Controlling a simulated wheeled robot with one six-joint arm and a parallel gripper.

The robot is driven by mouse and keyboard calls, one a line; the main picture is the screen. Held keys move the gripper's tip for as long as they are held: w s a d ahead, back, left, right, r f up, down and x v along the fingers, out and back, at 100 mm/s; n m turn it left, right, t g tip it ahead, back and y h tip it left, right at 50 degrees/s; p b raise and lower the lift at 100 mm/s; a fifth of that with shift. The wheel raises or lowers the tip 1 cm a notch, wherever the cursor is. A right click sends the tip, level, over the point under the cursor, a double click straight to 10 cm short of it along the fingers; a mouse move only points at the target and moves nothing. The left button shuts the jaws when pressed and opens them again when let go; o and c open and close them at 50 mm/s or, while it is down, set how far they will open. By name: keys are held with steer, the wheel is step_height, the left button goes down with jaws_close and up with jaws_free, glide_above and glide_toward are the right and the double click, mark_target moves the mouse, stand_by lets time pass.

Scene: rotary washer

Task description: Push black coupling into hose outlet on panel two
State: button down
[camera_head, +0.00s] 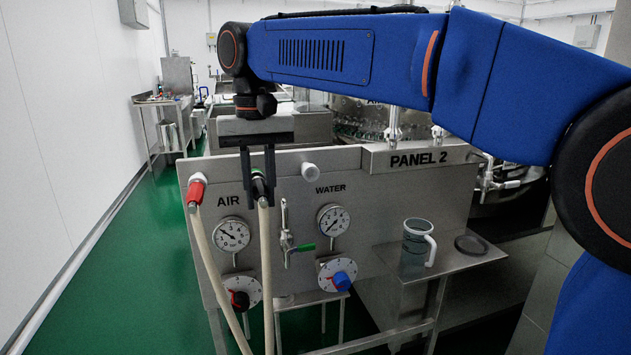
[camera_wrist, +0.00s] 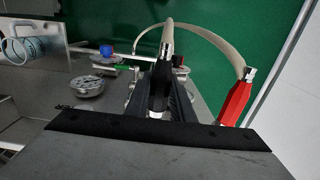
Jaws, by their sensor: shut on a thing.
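Panel two (camera_head: 440,205) is a grey metal panel marked PANEL 2, with AIR and WATER labels. My gripper (camera_head: 258,192) points down in front of its upper edge and is shut on the black coupling (camera_head: 258,184). A beige hose (camera_head: 266,280) hangs from the coupling. In the wrist view the black coupling (camera_wrist: 159,98) lies between my dark fingers. A pale round outlet stub (camera_head: 309,170) sticks out to the right of my gripper, above WATER. I cannot tell whether the coupling touches anything behind it.
A red coupling (camera_head: 196,190) with its own beige hose sits at the panel's left. A clear mug (camera_head: 417,245) stands on the right shelf (camera_head: 445,260).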

steer(key=shift+w+a, duration=0.15)
steer(key=shift+w, duration=0.4)
steer(key=c, duration=1.5)
jaws_free()
steer(key=shift+o, duration=0.2)
